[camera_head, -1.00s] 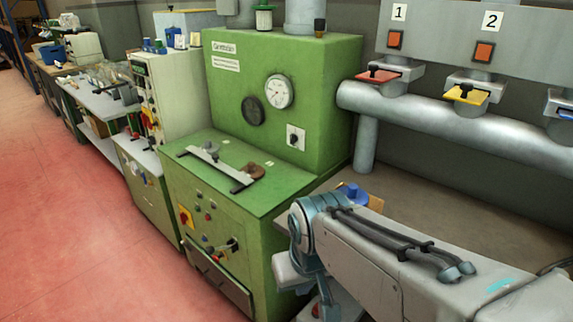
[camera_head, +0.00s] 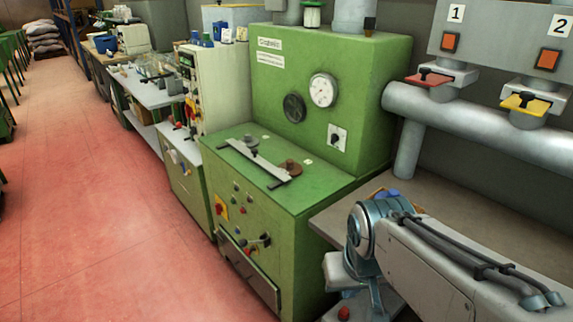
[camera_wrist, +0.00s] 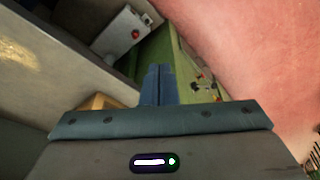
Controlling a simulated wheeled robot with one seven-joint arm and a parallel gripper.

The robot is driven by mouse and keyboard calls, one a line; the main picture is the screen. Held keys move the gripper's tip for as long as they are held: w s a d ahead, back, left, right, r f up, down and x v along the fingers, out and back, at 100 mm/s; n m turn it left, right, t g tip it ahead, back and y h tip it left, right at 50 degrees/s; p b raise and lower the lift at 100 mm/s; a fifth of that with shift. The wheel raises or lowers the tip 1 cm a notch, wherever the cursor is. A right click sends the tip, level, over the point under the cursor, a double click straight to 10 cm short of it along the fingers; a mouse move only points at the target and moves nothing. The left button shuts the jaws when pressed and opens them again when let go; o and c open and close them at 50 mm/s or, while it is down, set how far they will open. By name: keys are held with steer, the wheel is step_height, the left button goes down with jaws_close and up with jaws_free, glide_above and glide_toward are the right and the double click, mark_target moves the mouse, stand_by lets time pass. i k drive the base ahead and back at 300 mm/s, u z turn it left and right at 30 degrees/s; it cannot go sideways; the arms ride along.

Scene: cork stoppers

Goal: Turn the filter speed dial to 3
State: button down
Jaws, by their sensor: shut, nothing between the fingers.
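A green machine (camera_head: 235,165) stands in the middle of the head view. Its upright front carries a small white plate with a black knob (camera_head: 338,138), a white round gauge (camera_head: 322,90) and a dark round disc (camera_head: 294,108). I cannot tell which of its controls is the filter speed dial; any scale markings are too small to read. My gripper (camera_wrist: 158,72) is shut and empty in the wrist view, its blue fingers together, with the red floor and green machine side beyond. In the head view my arm is right of the machine; the fingers are hidden there.
A silver pipe (camera_head: 470,122) with red (camera_head: 428,79) and yellow (camera_head: 525,104) valve handles runs along the right wall. A grey bench (camera_head: 330,222) lies below it. More machines line the left back. The red floor (camera_head: 90,210) at left is clear.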

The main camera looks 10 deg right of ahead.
mark_target(334, 137)
steer(key=k, duration=0.65)
steer(key=u, duration=0.65)
steer(key=i, duration=1.45)
steer(key=z, duration=0.75)
